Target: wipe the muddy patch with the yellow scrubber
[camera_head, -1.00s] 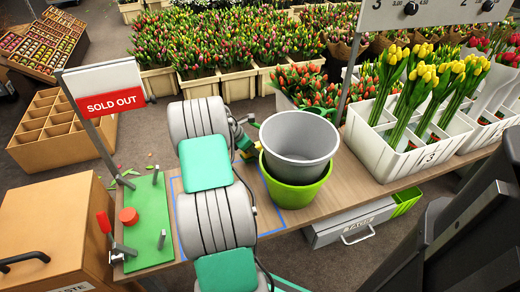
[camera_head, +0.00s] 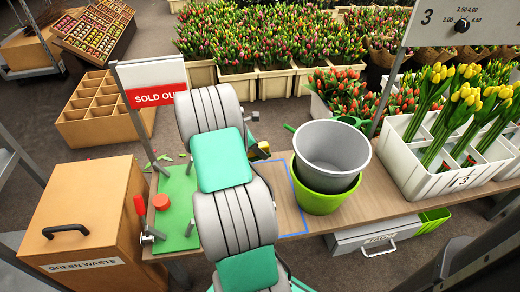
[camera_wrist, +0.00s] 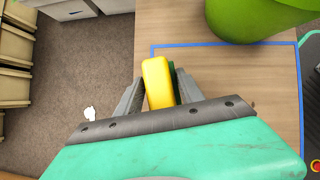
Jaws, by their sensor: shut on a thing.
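My gripper (camera_wrist: 158,92) is shut on the yellow scrubber (camera_wrist: 155,76), a yellow block with a dark green side, in the wrist view. It is over the bench, near the left end of the blue outline (camera_wrist: 220,45). I cannot tell whether the scrubber touches the wood. In the head view only a sliver of the scrubber (camera_head: 263,149) shows, beyond my arm, near the bench's far edge. The wood inside the outline looks bare where I see it. No muddy patch is visible; my arm hides part of the outlined area in the head view.
Nested grey (camera_head: 332,148) and green (camera_head: 318,201) pots stand right of the outline. A green board (camera_head: 178,205) with pegs and a red knob lies left. A SOLD OUT sign (camera_head: 152,85) stands behind it.

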